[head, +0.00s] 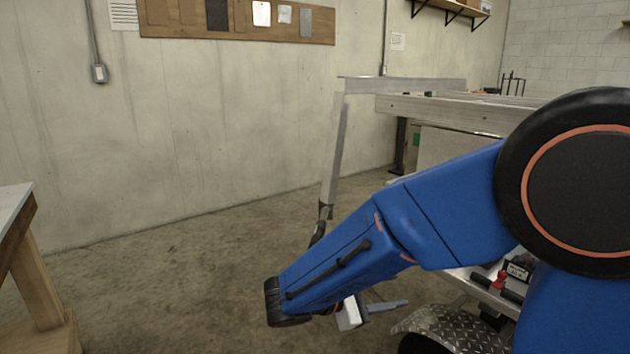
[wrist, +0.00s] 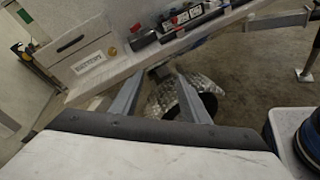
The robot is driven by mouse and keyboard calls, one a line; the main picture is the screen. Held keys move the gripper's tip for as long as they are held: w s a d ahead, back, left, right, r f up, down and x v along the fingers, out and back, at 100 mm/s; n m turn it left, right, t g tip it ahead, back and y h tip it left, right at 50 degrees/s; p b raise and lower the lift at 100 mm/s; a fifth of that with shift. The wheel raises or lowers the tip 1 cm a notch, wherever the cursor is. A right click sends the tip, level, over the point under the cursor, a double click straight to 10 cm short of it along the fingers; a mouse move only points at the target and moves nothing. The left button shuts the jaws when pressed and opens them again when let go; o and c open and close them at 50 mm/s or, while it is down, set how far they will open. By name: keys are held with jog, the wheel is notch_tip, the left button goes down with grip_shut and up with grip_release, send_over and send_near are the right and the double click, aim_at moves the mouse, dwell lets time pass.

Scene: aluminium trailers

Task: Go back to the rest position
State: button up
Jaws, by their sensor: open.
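My gripper (head: 385,308) is low in the head view, at the end of my blue arm. Its grey fingers are partly hidden there by the arm. In the wrist view my gripper (wrist: 160,78) shows two grey fingers spread apart with nothing between them. A diamond-plate fender (head: 455,322) is just right of the fingers in the head view. The fender (wrist: 162,98) shows beyond and between the fingers in the wrist view, with a dark tyre below it. I cannot tell the exact gap between fingers and fender.
A wooden-legged table (head: 38,270) is at left. Concrete floor (head: 180,290) is clear between.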

jog(key=s+d+f+m+g+y, duration=0.2)
jog(key=s+d+m+g+y, duration=0.3)
jog(key=s+d+m+y, duration=0.65)
jog(key=s+r+m+t+y, duration=0.2)
jog(key=s+m+t, duration=0.2)
jog(key=s, duration=0.4)
jog(key=shift+s+d+r+m, duration=0.2)
jog(key=shift+s+r+m, duration=0.05)
jog(key=shift+m, duration=0.2)
